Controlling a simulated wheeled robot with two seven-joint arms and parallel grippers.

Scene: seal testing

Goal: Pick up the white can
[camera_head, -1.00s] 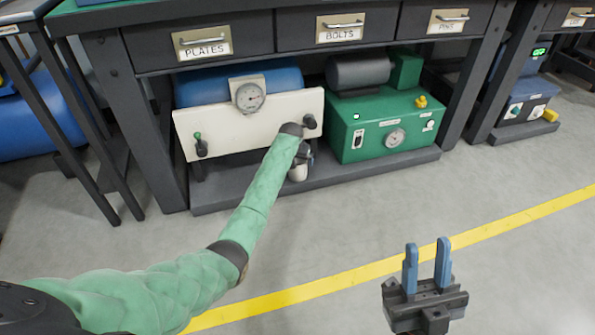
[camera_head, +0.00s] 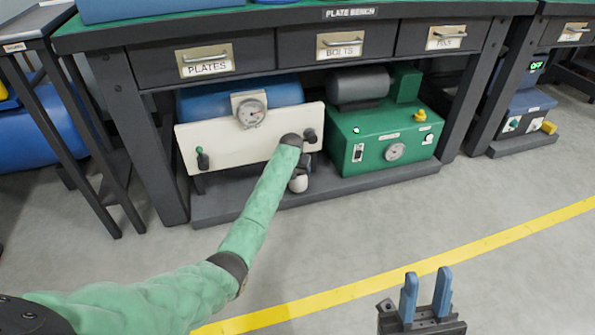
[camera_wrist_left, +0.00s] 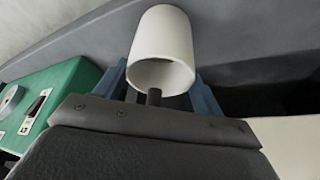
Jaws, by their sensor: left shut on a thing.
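The white can (camera_head: 298,184) shows small in the head view, just below the end of my left arm and in front of the bottom shelf. In the left wrist view the can (camera_wrist_left: 163,40) is large, with its open, hollow-looking end facing the camera. My left gripper (camera_head: 302,168) is shut on it, with blue fingers on either side (camera_wrist_left: 163,82); the fingertips are partly hidden behind the can. I cannot tell whether the can touches the shelf. My right gripper (camera_head: 427,278) is open and empty at the bottom right, over the floor.
The grey bottom shelf (camera_head: 370,183) carries a white panel with a gauge (camera_head: 235,150) and a green machine (camera_head: 375,143). The workbench with labelled drawers (camera_head: 345,43) overhangs them. A dark table leg (camera_head: 150,150) stands left. The grey floor in front is clear, crossed by a yellow line (camera_head: 380,288).

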